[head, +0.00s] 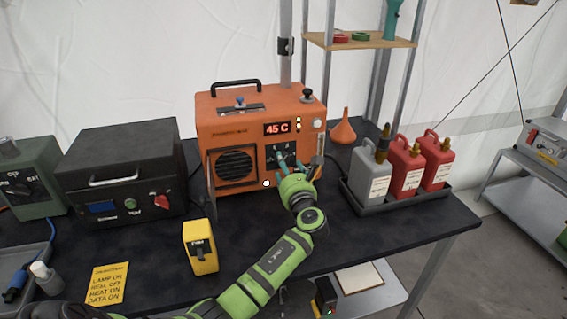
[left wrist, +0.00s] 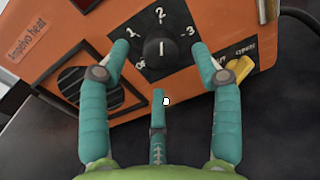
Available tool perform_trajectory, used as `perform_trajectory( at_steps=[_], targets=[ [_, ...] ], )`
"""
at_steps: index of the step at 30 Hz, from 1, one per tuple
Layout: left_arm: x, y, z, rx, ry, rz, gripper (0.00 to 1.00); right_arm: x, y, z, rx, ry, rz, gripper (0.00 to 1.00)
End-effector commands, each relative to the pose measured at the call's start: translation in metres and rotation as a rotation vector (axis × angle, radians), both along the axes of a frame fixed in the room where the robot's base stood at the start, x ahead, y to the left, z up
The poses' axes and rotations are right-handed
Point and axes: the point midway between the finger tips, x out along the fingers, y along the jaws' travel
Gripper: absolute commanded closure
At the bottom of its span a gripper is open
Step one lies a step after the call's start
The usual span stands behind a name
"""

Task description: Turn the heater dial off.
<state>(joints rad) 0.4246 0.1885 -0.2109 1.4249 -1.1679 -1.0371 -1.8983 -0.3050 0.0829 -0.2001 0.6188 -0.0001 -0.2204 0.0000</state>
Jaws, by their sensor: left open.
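The orange heater (head: 222,122) stands on the dark table and its display reads 45 C. Its black dial (left wrist: 160,52) shows in the left wrist view on a dark plate marked with numbers. In the head view the dial is mostly hidden behind my fingers. My left gripper (head: 285,165) is in front of the dial plate. In the left wrist view the gripper (left wrist: 160,70) is open, with one teal finger on each side of the dial and a third finger below. I cannot tell whether any finger touches the dial. My right gripper is not in view.
A black case (head: 120,160) stands left of the heater, with a yellow box (head: 200,250) in front. Red and grey canisters (head: 405,165) stand in a tray at right, near an orange funnel (head: 342,130). A yellow note (head: 108,283) lies front left.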

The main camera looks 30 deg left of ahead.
Motion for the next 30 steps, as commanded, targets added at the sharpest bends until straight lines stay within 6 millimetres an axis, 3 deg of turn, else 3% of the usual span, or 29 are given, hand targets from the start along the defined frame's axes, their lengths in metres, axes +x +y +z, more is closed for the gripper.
perform_trajectory(
  at_steps=[7, 17, 21, 30],
  targets=[
    [0.019, 0.021, 0.000, -0.001, 0.000, 0.001, 0.36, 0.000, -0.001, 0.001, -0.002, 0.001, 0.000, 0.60],
    [0.021, 0.024, -0.001, -0.003, -0.001, 0.000, 0.36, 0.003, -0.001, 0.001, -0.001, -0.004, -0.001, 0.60],
    [0.021, 0.024, -0.001, -0.003, -0.001, 0.000, 0.92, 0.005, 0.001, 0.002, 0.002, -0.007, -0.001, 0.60],
    [0.021, 0.024, 0.000, -0.009, -0.010, 0.000, 0.92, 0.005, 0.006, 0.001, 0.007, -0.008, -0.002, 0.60]
  ],
)
